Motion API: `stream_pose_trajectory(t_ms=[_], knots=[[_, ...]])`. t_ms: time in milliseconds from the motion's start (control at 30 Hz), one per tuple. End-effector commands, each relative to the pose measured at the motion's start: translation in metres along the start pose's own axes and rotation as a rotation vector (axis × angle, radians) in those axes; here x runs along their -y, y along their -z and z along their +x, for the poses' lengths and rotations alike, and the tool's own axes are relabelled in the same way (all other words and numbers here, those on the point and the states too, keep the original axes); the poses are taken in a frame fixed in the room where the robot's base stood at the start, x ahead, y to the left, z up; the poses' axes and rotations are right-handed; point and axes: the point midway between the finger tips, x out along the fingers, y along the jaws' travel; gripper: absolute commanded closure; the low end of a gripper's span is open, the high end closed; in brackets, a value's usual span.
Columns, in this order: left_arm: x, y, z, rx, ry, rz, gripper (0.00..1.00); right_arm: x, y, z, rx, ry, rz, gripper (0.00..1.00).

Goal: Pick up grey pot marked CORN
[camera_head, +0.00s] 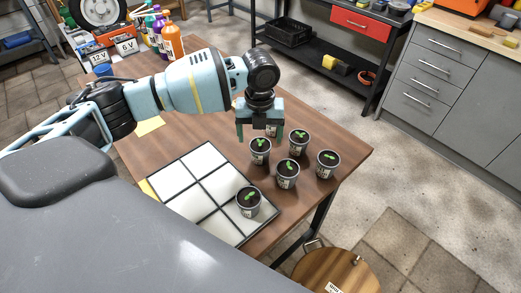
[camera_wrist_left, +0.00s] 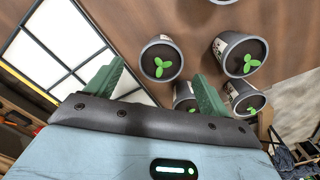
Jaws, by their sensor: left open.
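Several grey pots with dark soil and green seedlings stand on the brown table. They include a near-left pot (camera_head: 260,151), a back pot (camera_head: 299,143), a right pot (camera_head: 327,164) and a front pot (camera_head: 287,175). Another pot (camera_head: 272,131) is partly hidden behind my gripper. The labels are too small to read, so I cannot tell which is marked CORN. My left gripper (camera_head: 259,137) is open and empty above the near-left part of the group, fingers pointing down. In the left wrist view a pot (camera_wrist_left: 161,61) shows between and beyond the fingertips (camera_wrist_left: 158,72). My right gripper is not in view.
A white gridded tray (camera_head: 190,165) lies on the table, with one pot (camera_head: 249,202) in its front right cell. A round wooden stool (camera_head: 335,272) is beside the table's front edge.

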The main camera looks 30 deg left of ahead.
Motion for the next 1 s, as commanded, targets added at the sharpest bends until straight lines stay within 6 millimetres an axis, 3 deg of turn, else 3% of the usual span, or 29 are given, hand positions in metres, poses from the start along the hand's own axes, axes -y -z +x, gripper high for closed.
stream_pose_trajectory(t_ms=[333,633,933,1000], knots=[[0.000,0.000,0.020,0.000,-0.001,0.001,0.19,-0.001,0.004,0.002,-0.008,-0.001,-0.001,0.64],[0.001,0.000,0.059,-0.002,-0.001,-0.001,0.19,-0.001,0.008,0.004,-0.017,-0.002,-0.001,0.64],[0.001,0.000,0.064,0.000,0.000,0.000,0.19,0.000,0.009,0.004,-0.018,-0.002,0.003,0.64],[0.001,0.000,0.064,0.000,0.000,0.000,0.25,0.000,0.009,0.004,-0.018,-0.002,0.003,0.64]])
